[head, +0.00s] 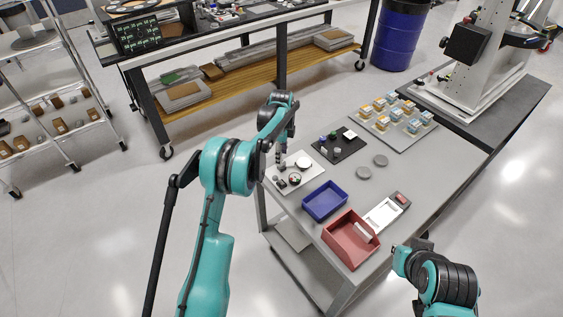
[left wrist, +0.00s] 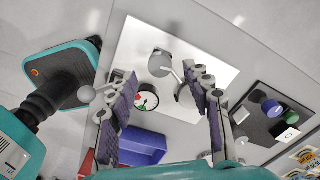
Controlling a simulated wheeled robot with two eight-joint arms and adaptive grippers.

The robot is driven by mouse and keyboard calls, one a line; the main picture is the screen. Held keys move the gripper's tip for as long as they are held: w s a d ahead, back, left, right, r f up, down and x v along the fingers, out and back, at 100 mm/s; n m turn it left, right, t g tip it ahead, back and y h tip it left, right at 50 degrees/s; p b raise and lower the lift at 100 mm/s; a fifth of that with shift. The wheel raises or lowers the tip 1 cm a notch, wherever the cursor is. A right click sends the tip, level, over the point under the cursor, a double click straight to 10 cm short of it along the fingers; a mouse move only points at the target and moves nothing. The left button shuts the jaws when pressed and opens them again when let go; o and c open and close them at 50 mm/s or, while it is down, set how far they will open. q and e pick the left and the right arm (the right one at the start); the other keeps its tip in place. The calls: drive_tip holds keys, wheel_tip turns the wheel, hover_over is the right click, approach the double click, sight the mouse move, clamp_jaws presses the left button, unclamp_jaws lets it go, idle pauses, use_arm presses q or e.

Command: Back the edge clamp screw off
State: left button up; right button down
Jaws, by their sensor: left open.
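The fixture stands on a white plate (head: 308,170) at the left end of the grey table in the head view. My left gripper (head: 281,158) points down over that plate. In the left wrist view my left gripper (left wrist: 165,110) is open, with its purple-padded fingers spread wide and nothing gripped. A round dial gauge (left wrist: 146,98) and a silver post with a round cap (left wrist: 160,64) show between the fingers. I cannot tell which part is the edge clamp screw.
A blue tray (head: 306,207), a red bin (head: 340,249) and a white tray (head: 383,215) line the table's front. A black mat (head: 351,149) with small parts and two grey discs (head: 363,172) lie beyond. Small boxes on a tray (head: 405,143) stand at the back.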

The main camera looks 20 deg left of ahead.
use_arm(q)
drive_tip(key=shift+f+b, duration=0.35)
drive_tip(key=shift+f, duration=1.35)
clamp_jaws()
